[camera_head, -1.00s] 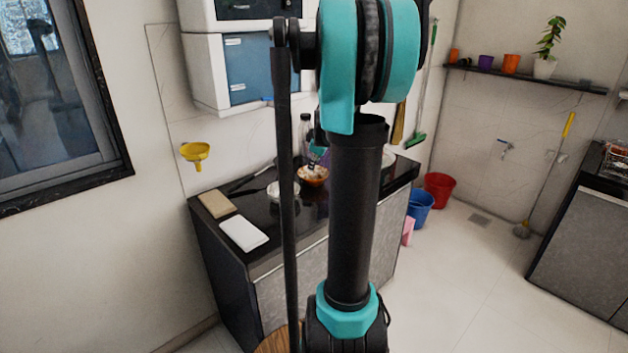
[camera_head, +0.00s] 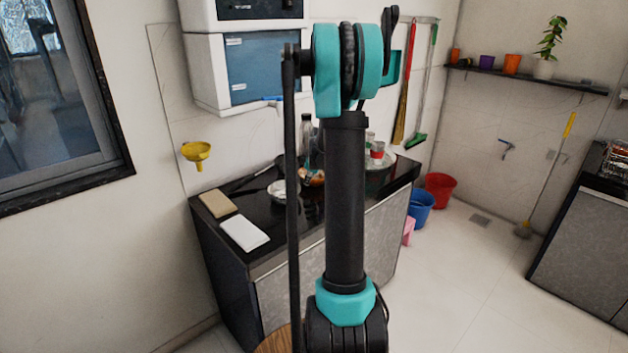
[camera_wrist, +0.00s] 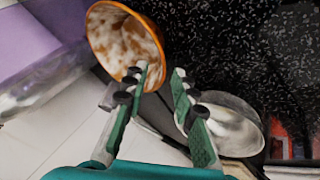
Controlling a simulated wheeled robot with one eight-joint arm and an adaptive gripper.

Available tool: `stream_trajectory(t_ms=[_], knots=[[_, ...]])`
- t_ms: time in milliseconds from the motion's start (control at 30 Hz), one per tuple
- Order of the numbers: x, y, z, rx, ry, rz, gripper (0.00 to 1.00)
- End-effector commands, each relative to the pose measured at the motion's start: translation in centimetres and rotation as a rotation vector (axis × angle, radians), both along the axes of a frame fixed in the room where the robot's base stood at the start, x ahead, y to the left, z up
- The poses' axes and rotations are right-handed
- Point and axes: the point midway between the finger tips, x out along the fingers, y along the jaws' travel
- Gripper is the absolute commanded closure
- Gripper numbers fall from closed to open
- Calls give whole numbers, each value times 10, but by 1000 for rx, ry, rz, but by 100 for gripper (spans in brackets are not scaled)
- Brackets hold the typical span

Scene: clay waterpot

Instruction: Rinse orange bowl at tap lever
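The orange bowl (camera_head: 318,182) stands on the dark counter, partly hidden behind my arm. In the wrist view the orange bowl (camera_wrist: 122,38) is at the upper left, with a pale, mottled inside. My gripper (camera_wrist: 160,72) is open, with two green-backed fingers. The left fingertip overlaps the bowl's near rim in the picture; I cannot tell whether it touches. The right fingertip is just right of the rim.
A metal bowl (camera_wrist: 232,125) lies close to my right finger. A clear bottle (camera_head: 306,135) stands behind the orange bowl. A tray (camera_head: 386,161) with red-marked cups is at the counter's right. A white board (camera_head: 244,233) lies at the front left. A purple object (camera_wrist: 28,45) is at the wrist view's left.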

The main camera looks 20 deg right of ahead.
Motion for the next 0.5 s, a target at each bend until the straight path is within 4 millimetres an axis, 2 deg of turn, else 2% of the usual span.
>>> stream_trajectory(t_ms=[200,500], knots=[[13,-2,-19,-1,0,1,73],[15,-2,-23,0,0,0,73]])
